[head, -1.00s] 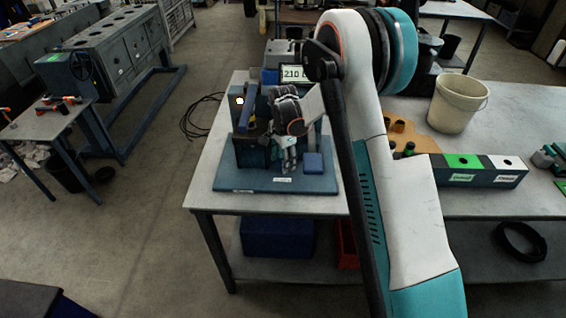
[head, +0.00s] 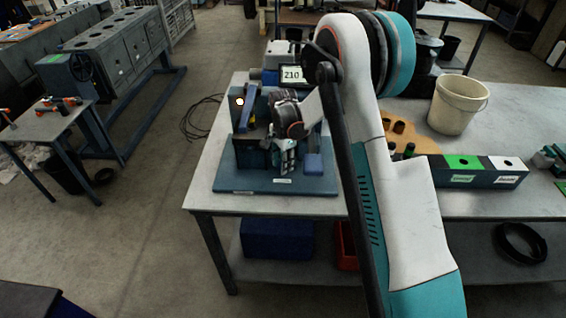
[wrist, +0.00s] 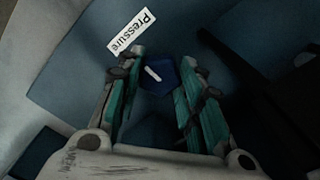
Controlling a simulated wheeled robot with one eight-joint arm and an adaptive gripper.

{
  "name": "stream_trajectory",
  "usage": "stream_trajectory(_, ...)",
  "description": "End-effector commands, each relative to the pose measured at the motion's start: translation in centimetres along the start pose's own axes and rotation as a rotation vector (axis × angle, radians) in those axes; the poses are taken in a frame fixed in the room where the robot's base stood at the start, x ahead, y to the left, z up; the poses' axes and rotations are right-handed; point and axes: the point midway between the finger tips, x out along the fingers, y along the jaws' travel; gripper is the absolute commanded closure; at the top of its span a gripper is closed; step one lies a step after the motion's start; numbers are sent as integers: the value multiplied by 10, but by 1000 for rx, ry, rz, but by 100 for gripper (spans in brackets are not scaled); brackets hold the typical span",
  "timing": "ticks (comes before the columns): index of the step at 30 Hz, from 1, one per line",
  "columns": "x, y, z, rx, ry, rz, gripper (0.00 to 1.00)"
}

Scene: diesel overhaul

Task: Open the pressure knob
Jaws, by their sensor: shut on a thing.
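The pressure knob (wrist: 158,76) is dark blue and angular, with a short white mark across its face, in the wrist view. The white "Pressure" label (wrist: 132,32) lies on the blue panel beside it, tilted in the picture. My gripper (wrist: 163,68) is shut on the knob, one green-padded finger on each side. In the head view my gripper (head: 287,160) points down over the blue rig on the bench, and the knob is hidden there by the gripper.
A display (head: 292,74) reading 210 stands behind the rig. A white bucket (head: 459,103) is further right on the bench.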

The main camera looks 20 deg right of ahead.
Motion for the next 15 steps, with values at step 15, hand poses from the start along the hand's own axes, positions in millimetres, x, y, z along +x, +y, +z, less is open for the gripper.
stream_trajectory(15,2,0,0,-384,0,-1,90)
